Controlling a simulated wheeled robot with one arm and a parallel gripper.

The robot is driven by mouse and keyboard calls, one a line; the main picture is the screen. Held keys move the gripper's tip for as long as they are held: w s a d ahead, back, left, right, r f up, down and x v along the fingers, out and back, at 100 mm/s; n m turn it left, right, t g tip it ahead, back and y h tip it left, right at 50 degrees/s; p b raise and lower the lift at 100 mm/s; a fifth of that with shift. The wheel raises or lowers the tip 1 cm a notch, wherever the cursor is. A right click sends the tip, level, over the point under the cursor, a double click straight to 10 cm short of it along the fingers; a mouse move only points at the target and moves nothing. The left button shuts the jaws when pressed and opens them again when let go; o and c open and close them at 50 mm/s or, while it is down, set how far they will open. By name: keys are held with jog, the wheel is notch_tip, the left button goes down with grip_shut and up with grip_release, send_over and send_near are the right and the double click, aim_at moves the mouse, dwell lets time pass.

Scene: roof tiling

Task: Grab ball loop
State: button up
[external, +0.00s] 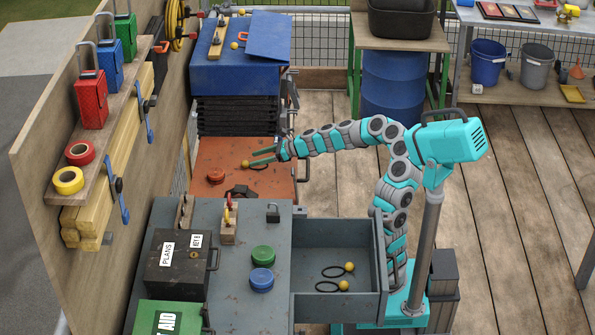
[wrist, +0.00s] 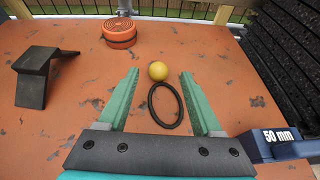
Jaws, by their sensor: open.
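A ball loop (wrist: 166,104), a yellow ball with a black elastic ring, lies on an orange worn surface in the wrist view. It also shows in the external view (external: 245,164), close to my gripper. My gripper (wrist: 157,72) is open, with its green fingers on either side of the loop in the picture. The ball sits near the fingertips and the black ring lies between the fingers. Nothing is held. Two more ball loops (external: 344,286) lie in the open grey drawer, and another yellow ball (external: 234,46) is on the blue surface at the back.
An orange-red round stack (wrist: 119,33) and a black angled block (wrist: 45,75) stand on the orange surface (wrist: 75,135). Black stacked material rises at the right, by a blue piece marked 50 mm (wrist: 280,145). The open drawer (external: 338,228) juts out nearer the camera.

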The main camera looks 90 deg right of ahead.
aim_at(245, 161)
jog(key=shift+f+x, duration=0.2)
jog(key=shift+x, duration=2.6)
jog(key=shift+a, duration=0.15)
jog(key=shift+s, duration=0.1)
grip_shut()
